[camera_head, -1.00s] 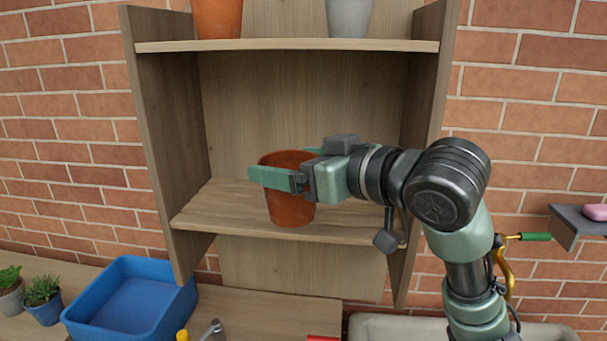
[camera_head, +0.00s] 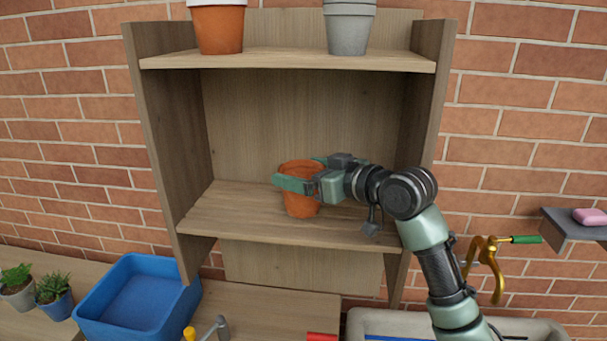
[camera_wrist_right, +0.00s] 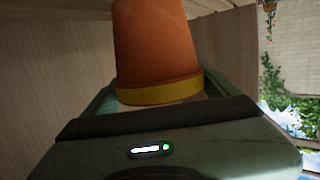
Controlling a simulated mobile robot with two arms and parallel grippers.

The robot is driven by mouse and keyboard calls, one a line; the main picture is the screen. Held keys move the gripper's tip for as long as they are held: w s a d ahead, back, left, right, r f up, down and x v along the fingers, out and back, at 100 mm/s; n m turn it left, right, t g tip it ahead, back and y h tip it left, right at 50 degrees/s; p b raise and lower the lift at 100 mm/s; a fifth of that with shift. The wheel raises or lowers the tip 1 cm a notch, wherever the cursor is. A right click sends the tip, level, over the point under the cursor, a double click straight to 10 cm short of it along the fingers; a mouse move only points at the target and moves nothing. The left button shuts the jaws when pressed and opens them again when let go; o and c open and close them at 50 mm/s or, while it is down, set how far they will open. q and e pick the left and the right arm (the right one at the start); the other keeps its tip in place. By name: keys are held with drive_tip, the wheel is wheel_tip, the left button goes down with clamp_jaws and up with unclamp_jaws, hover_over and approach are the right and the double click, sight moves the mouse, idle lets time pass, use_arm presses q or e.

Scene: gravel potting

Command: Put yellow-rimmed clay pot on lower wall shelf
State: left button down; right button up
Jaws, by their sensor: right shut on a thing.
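The clay pot (camera_head: 300,204) is orange-brown and upright, inside the wall shelf unit above the lower shelf board (camera_head: 235,212). My right gripper (camera_head: 298,177) is shut on it, its fingers on either side near the top. I cannot tell whether the pot's base touches the board. In the right wrist view the pot (camera_wrist_right: 155,45) shows its yellow rim (camera_wrist_right: 160,95), close to the gripper palm; the pot appears inverted in that picture. In the head view the rim colour is not clear. My left gripper is not in view.
The upper shelf (camera_head: 285,61) holds a white-rimmed clay pot (camera_head: 220,30) and a grey pot (camera_head: 347,34). The lower board is bare left of the pot. Below are a blue tub (camera_head: 105,325), small plants (camera_head: 52,290) and a sink edge (camera_head: 535,325). Pink soap (camera_head: 590,216) lies on a side shelf.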

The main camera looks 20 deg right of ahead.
drive_tip(key=shift+w+d+f+p, duration=0.1)
drive_tip(key=shift+w+f+p, duration=0.1)
drive_tip(key=shift+f+p, duration=0.4)
drive_tip(key=shift+f, duration=0.2)
drive_tip(key=shift+f, duration=0.1)
drive_tip(key=o, duration=1.6)
drive_tip(key=shift+f, duration=0.15)
drive_tip(key=shift+r, duration=0.25)
drive_tip(key=b+v, duration=0.3)
drive_tip(key=v, duration=0.4)
drive_tip(key=shift+s, duration=0.25)
